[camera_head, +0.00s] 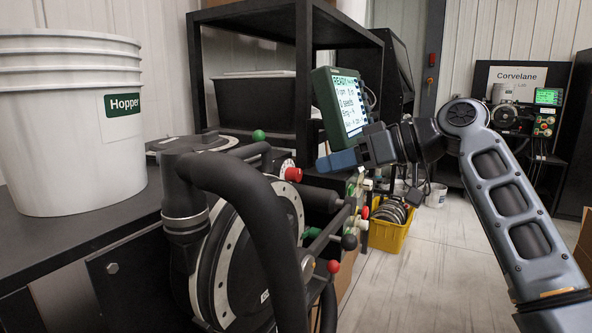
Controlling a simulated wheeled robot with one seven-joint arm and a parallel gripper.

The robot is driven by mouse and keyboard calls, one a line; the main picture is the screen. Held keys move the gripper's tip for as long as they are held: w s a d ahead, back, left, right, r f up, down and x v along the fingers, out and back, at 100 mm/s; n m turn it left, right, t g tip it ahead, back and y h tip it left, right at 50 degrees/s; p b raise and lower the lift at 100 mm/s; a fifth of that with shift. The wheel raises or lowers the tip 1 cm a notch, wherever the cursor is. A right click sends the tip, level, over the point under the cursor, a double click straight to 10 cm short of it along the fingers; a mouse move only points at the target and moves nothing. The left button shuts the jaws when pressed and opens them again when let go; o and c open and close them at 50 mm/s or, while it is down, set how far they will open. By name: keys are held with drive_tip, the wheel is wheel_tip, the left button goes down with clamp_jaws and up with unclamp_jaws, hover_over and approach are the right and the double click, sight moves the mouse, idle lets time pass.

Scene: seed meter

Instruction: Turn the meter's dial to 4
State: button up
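The seed meter (240,255) is a large dark round housing with pale, hole-marked rims, at the centre left. A thick black hose curves in front of it and hides part of its face. On its far right side, a pale ring with dark marks (291,203) shows, with a red knob (293,174) at its top. I cannot tell for sure which part is the dial, and no setting number is readable. My gripper (332,161) points left, just right of the red knob and apart from it in the picture. I see its blue-tipped finger side-on, so its opening is hidden.
A lit display (340,108) stands just behind my gripper. Rods with coloured knobs (349,242) stick out below it. A white Hopper bucket (70,120) stands on the black bench at left.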

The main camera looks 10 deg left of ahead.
sight(300, 174)
drive_tip(key=p+x, duration=0.1)
drive_tip(key=x, duration=0.5)
drive_tip(key=shift+a, duration=0.2)
drive_tip(key=shift+c, duration=0.5)
clamp_jaws()
drive_tip(key=shift+w+m+g+y+p, duration=0.15)
drive_tip(key=shift+m+g+y+p, duration=0.2)
drive_tip(key=shift+m+p, duration=0.35)
drive_tip(key=shift+w+d+f+m+g+y+p, duration=0.1)
drive_tip(key=shift+m+g+y+p, duration=0.25)
drive_tip(key=shift+m, duration=0.35)
drive_tip(key=shift+f+m+g+y+p, duration=0.1)
drive_tip(key=shift+m+g, duration=0.3)
drive_tip(key=shift+m, duration=0.3)
